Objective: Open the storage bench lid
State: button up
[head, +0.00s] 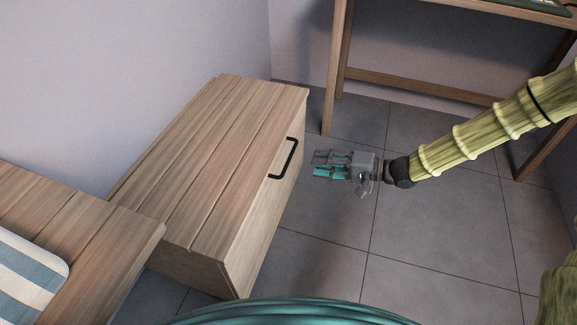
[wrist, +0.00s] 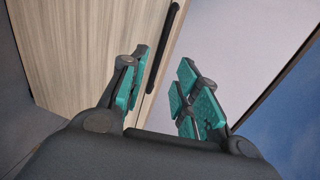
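The storage bench (head: 212,150) is a wooden box with a slatted top, left of centre in the head view. Its lid looks closed. A black bar handle (head: 285,159) is on its front face near the top edge. The handle also shows in the wrist view (wrist: 162,48), beyond the fingers, on the pale wood front (wrist: 80,50). My gripper (head: 322,164) has teal finger pads and is to the right of the handle, apart from it. In the wrist view my gripper (wrist: 160,95) has its fingers spread with nothing between them.
A wooden bed or seat (head: 85,240) with a striped cushion (head: 28,275) stands at the lower left, close to the bench. A wooden desk (head: 420,85) stands at the back right. Grey tile floor (head: 420,240) is clear in front of the bench.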

aim_at(288, 159)
jog(key=shift+b+x, duration=2.1)
jog(key=shift+x, duration=3.2)
grip_shut()
